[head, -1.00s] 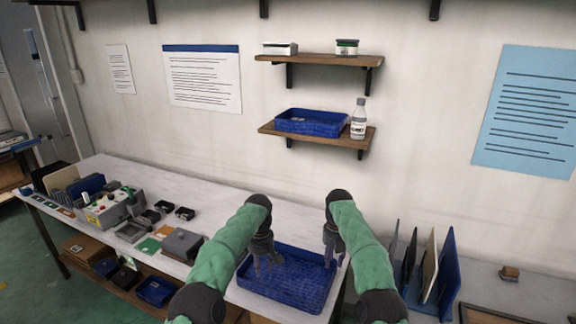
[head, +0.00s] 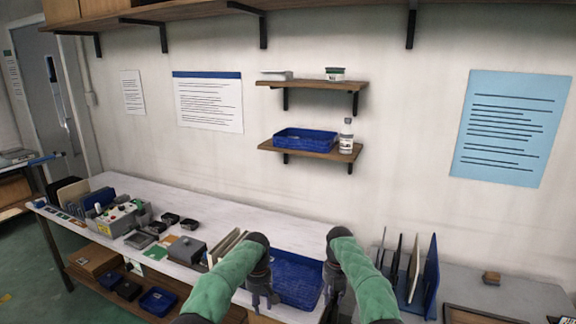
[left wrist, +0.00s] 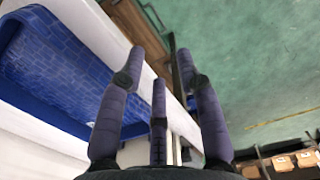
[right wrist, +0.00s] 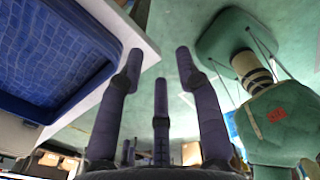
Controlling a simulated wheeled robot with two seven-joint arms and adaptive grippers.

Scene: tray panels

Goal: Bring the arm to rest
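My left gripper (head: 262,296) hangs at the near edge of the white bench, at the left side of a blue tray (head: 300,277). In the left wrist view its purple fingers (left wrist: 160,75) are spread with nothing between them. My right gripper (head: 335,290) hangs at the right side of the tray. In the right wrist view its fingers (right wrist: 158,75) are also spread and empty. The tray lies on the bench and looks empty. It shows beside the fingers in the left wrist view (left wrist: 60,70) and the right wrist view (right wrist: 50,50). Neither gripper holds it.
Upright panels (head: 433,275) stand right of my right arm. A grey control box (head: 118,219) and small dark parts lie on the bench to the left. Wall shelves hold another blue tray (head: 303,139) and a white bottle (head: 346,141). The air above the bench is clear.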

